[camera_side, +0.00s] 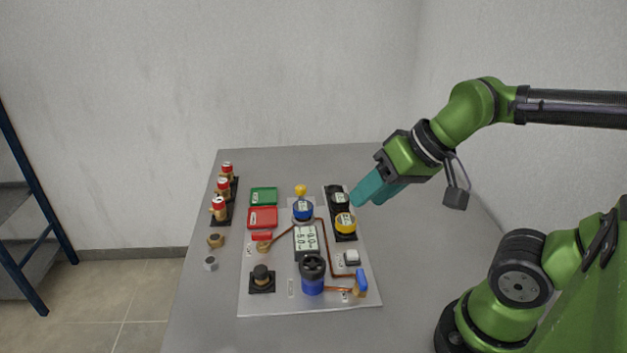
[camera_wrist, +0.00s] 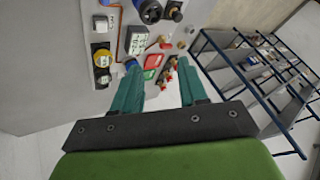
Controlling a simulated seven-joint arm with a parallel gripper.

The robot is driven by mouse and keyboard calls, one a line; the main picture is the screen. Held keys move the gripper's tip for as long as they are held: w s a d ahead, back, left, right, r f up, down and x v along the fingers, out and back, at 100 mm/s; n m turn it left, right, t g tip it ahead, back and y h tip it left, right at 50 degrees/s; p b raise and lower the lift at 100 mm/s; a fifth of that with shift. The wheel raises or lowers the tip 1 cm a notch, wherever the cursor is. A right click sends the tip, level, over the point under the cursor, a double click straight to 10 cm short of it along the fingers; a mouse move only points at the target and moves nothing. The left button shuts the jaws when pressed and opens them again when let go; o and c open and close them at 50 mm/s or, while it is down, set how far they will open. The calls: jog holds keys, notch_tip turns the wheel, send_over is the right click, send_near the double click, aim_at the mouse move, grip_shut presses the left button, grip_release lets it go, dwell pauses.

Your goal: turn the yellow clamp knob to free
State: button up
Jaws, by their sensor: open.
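The yellow clamp knob (camera_side: 345,222) sits on a black strip at the right side of the white board, with a pale label on its top. It also shows in the wrist view (camera_wrist: 101,58), up and left of the fingers. A black knob (camera_side: 339,198) is just behind it on the same strip. My gripper (camera_side: 362,192) has teal fingers and is in the air, up and right of the yellow knob and apart from it. In the wrist view my gripper (camera_wrist: 160,85) is open, with nothing between its fingers. The label on the yellow knob is too small to read.
The white board (camera_side: 270,303) also bears a display (camera_side: 306,240), a blue valve (camera_side: 312,276), a green tray (camera_side: 264,196), a red tray (camera_side: 262,217) and copper pipes. Several red-topped parts (camera_side: 219,208) stand at the left. The grey table (camera_side: 420,290) is clear right of the board.

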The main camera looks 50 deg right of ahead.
jog(key=shift+d+r, duration=0.35)
